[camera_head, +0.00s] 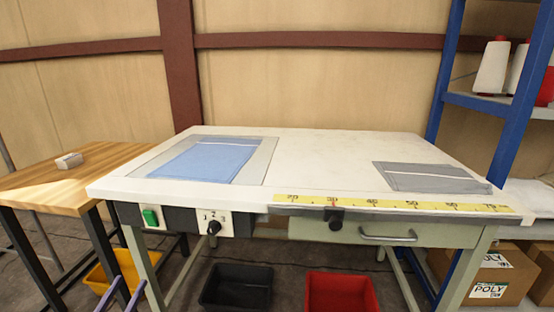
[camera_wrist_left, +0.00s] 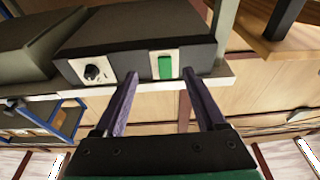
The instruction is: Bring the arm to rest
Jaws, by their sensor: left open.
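My left gripper (camera_head: 130,282) shows only by its two purple fingertips at the lower left edge of the head view, in front of the worktable's left front leg. In the left wrist view, my left gripper (camera_wrist_left: 160,82) has its fingers spread apart with nothing between them. The table's control box, with a green switch (camera_wrist_left: 164,66) and a black knob (camera_wrist_left: 92,72), lies beyond the fingertips. The gripper looks apart from the box. My right gripper is in neither view.
The white worktable (camera_head: 310,150) holds a blue cloth (camera_head: 205,160) and a grey cloth (camera_head: 430,177). A wooden table (camera_head: 50,185) stands left, a blue shelf (camera_head: 520,105) right. Yellow (camera_head: 100,278), black (camera_head: 235,287) and red (camera_head: 342,293) bins sit below.

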